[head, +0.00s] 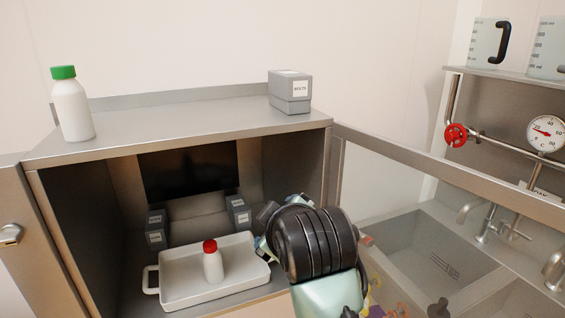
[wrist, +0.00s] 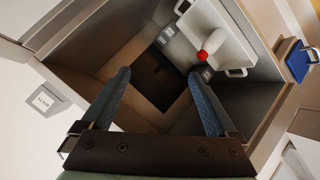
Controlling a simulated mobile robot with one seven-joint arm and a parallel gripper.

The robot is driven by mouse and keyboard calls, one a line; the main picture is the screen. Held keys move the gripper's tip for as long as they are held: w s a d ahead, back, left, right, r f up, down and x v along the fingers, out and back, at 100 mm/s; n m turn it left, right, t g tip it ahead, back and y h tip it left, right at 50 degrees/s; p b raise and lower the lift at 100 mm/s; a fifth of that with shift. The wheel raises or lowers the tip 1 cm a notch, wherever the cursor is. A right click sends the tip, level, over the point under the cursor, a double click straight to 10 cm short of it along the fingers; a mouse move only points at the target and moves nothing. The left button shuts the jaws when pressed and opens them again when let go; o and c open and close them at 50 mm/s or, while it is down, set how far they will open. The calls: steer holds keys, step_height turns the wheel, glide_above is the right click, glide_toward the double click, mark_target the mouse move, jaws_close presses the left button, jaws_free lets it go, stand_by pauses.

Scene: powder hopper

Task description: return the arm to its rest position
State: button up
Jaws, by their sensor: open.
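My gripper (wrist: 160,76) shows in the wrist view with its two dark blue fingers spread apart and nothing between them. In the head view my dark wrist is in front of the right side of the open cabinet and mostly hides the gripper. The fingers point into the cabinet. A white tray (head: 180,297) stands inside the cabinet, with a red-capped white bottle (head: 213,265) upright on it. The bottle also shows in the wrist view (wrist: 214,40), clear of the fingers.
A green-capped white bottle (head: 72,108) and a grey box (head: 290,92) stand on the cabinet top (head: 180,133). Small grey boxes (head: 238,214) sit behind the tray. The cabinet's right wall is close to my wrist. A sink (head: 415,250) and a red valve (head: 455,135) are at right.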

steer(key=s+a+r+m+t+y, duration=0.1)
steer(key=s+a+r+m+t, duration=0.2)
steer(key=r, duration=0.7)
steer(key=s+r+m+t, duration=0.2)
steer(key=r+t, duration=0.3)
steer(key=r, duration=0.4)
steer(key=s+d+r+m+t+h, duration=0.3)
steer(key=s+r+m+t, duration=0.3)
steer(key=s+r, duration=0.7)
steer(key=shift+s+d+t, duration=0.45)
steer(key=shift+s+t, duration=0.55)
steer(key=shift+s, duration=0.05)
